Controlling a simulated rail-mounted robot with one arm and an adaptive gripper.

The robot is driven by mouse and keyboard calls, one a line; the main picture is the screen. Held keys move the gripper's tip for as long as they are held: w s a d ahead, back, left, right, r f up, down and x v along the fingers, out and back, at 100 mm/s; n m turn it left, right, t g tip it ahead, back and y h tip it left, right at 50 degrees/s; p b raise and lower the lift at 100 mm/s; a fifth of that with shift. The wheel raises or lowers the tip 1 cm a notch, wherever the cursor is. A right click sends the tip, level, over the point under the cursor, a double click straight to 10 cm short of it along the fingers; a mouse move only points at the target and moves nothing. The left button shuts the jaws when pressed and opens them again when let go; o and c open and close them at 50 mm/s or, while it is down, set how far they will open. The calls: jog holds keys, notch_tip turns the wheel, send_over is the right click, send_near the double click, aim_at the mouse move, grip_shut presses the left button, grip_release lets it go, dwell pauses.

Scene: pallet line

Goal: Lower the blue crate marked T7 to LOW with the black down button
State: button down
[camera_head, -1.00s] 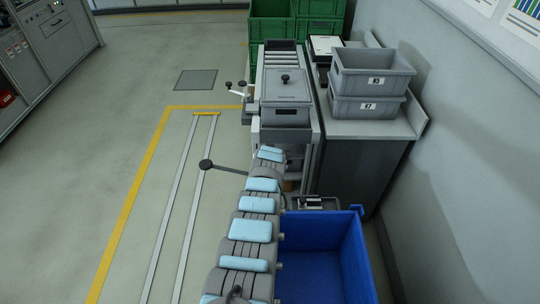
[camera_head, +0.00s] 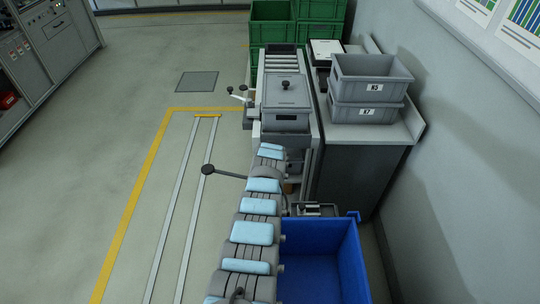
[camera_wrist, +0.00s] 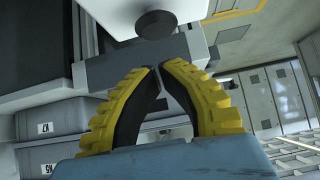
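The blue crate (camera_head: 313,233) is at the bottom centre-right of the head view, partly cut off by the lower edge, beside my arm. It looks empty, and no T7 mark is visible on it. My gripper (camera_wrist: 158,67), with yellow and black fingers, is shut in the wrist view, tips almost touching and nothing visible between them. A grey bar or panel (camera_wrist: 220,55) lies just beyond the fingertips; I cannot tell whether they touch it. I cannot make out the black down button. My gripper is hidden in the head view.
Stacked grey bins (camera_head: 370,80) stand on a bench along the right wall. Green crates (camera_head: 272,18) are at the back. A black-knobbed lever (camera_head: 207,169) sticks out left of my arm. The left floor is clear.

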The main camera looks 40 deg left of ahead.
jog(key=shift+s+d+r+p, duration=0.2)
jog(key=shift+s+d+p, duration=0.2)
jog(key=shift+p, duration=0.1)
jog(key=shift+s+r+p, duration=0.1)
jog(key=shift+r+p, duration=0.25)
jog(key=shift+r, duration=0.05)
jog(key=shift+s+d+r, duration=0.15)
jog(key=shift+s+d, duration=0.15)
jog(key=shift+s+d+r, duration=0.1)
jog(key=shift+r, duration=0.3)
jog(key=shift+s+d+r+p, duration=0.1)
jog(key=shift+s+d+p, duration=0.15)
jog(key=shift+s+p, duration=0.1)
jog(key=shift+v, duration=2.8)
